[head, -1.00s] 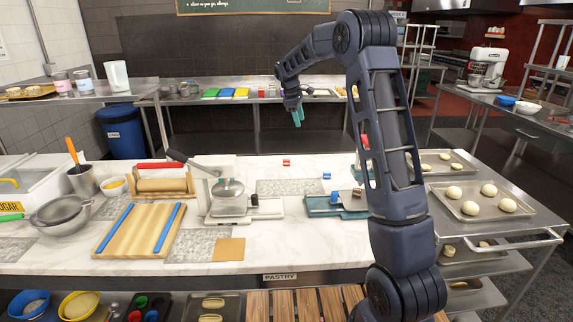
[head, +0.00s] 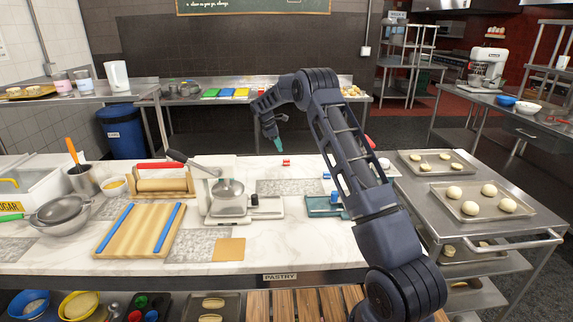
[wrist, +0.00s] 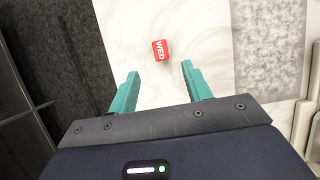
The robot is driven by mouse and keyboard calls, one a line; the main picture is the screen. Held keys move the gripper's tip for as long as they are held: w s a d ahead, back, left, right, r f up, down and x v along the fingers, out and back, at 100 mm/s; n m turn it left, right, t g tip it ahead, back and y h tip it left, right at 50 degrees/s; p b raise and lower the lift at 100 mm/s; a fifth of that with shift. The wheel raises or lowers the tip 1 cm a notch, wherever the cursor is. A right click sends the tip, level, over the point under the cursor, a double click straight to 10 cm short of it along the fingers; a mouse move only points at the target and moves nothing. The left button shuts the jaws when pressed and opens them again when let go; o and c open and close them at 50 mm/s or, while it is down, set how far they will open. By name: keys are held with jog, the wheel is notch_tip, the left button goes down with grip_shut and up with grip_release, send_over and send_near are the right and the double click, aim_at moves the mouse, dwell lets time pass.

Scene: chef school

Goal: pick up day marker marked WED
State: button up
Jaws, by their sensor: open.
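In the head view my gripper (head: 278,146) hangs above the back of the counter, a little left of the marker. The marker is not between the fingers.
A blue block (head: 326,175) stands right of the marker. A scale with a bowl (head: 229,205) and a rolling pin on a wooden stand (head: 162,185) are to the left. A teal tray (head: 322,207) is partly behind my arm. Bare marble surrounds the marker.

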aim_at(286, 160)
jog(key=x, duration=0.9)
jog(key=shift+a+f, duration=0.1)
jog(key=c, duration=1.1)
jog(key=shift+o, duration=0.2)
